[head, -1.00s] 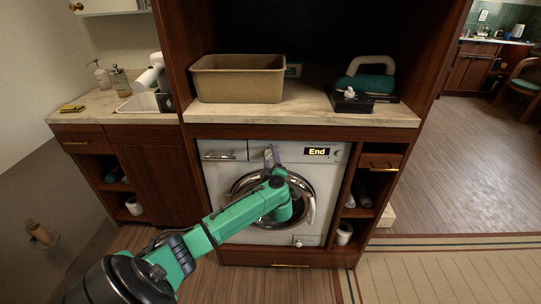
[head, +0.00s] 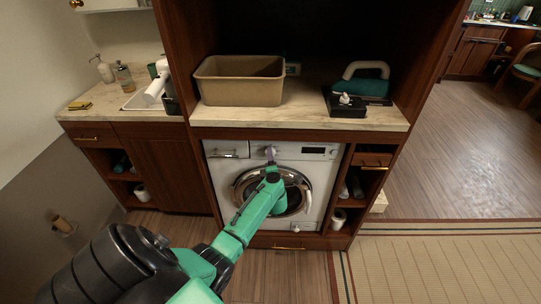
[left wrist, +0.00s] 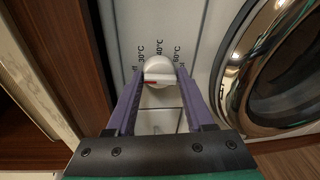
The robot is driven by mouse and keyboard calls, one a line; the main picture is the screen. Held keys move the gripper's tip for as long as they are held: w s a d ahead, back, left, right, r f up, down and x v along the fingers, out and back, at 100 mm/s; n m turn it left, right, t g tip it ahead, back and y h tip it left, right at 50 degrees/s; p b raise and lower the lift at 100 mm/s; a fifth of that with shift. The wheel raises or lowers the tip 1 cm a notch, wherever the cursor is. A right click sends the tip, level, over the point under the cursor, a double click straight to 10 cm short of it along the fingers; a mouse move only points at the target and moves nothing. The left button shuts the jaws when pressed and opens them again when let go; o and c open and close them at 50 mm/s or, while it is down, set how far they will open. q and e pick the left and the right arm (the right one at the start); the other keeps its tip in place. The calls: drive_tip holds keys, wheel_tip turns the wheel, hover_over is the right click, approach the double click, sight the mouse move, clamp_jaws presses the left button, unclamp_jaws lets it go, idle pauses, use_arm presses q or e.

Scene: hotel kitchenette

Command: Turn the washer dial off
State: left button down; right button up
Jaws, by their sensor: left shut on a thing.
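The white washer (head: 225,175) stands built in under the counter, with its round door shut. Its display (head: 314,150) looks dark. The washer dial (left wrist: 158,68) is a white knob with a red mark, seen close in the left wrist view. The red mark lies toward the left of the picture. Labels 30°C, 40°C and 60°C show around it; a label at the left is partly hidden by a finger. My left gripper (head: 270,154) reaches the control panel, its two purple fingers on either side of the dial, shut on it. My right gripper is not in view.
The counter above holds a tan bin (head: 240,82) and a green iron (head: 366,78). Open shelves with a white roll (head: 338,219) stand right of the washer. A sink cabinet (head: 160,170) is at left. The floor (head: 470,150) at right is clear.

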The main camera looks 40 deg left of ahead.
use_arm(q)
drive_tip(key=shift+r+n, duration=0.15)
drive_tip(key=shift+n, duration=0.25)
drive_tip(key=shift+c, duration=1.6)
unclamp_jaws()
drive_tip(key=p+v, duration=0.2)
drive_tip(key=v, duration=1.2)
drive_tip(key=shift+s, duration=0.25)
drive_tip(key=shift+d, duration=0.1)
